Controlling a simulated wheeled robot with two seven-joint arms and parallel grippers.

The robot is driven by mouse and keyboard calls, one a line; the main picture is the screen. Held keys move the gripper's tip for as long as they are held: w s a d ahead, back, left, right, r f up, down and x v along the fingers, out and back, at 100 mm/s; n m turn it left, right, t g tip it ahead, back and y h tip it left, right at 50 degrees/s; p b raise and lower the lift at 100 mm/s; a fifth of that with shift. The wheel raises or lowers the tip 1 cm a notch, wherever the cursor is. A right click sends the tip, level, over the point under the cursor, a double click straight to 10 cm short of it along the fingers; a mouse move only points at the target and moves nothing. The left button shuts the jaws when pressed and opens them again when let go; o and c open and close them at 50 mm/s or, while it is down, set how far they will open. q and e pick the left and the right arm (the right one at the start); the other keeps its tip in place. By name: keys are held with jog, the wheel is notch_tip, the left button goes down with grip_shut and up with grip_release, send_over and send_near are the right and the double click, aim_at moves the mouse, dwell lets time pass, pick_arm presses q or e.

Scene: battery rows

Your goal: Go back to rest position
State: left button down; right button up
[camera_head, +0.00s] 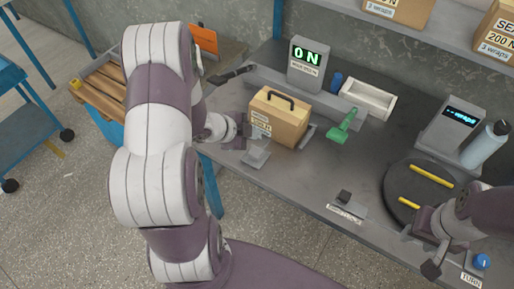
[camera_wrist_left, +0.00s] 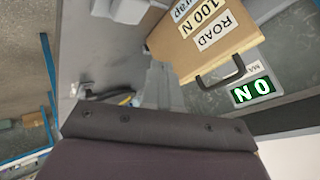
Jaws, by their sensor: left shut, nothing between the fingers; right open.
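My left gripper (camera_head: 240,137) is shut and empty at the left end of the bench, just left of a cardboard box with a black handle (camera_head: 281,120). In the left wrist view the box (camera_wrist_left: 205,38) stands close by, labelled "ROAD 100 N"; I cannot tell whether the gripper touches it. My left arm covers much of the left of the head view. My right gripper (camera_head: 448,258) is open and empty at the front right, by the front edge of a dark turntable (camera_head: 396,200) with yellow strips.
A display reading "0 N" (camera_head: 307,62), a white tray (camera_head: 372,97), a green tool (camera_head: 342,128), a second display (camera_head: 449,130) and a blue bottle (camera_head: 484,147) stand on the bench. A blue knob (camera_head: 482,262) is near my right gripper. A wooden crate (camera_head: 105,88) is behind my left arm.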

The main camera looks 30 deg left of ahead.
pick_arm(q)
jog(key=s+a+n+g+y, duration=0.5)
jog(key=s+a+n+y, duration=0.15)
jog(key=n, duration=0.45)
jog(key=s+d+r+n+h, duration=0.1)
jog(key=s+d+r, duration=0.2)
jog(key=d, duration=0.4)
jog(key=s+d+r+n+g+h, duration=0.1)
jog(key=s+d+r+n, duration=0.1)
jog(key=d+r, duration=0.3)
jog(key=s+d, duration=0.1)
jog(key=d, duration=0.2)
jog(key=shift+n+g, duration=0.3)
jog(key=shift+s, duration=0.15)
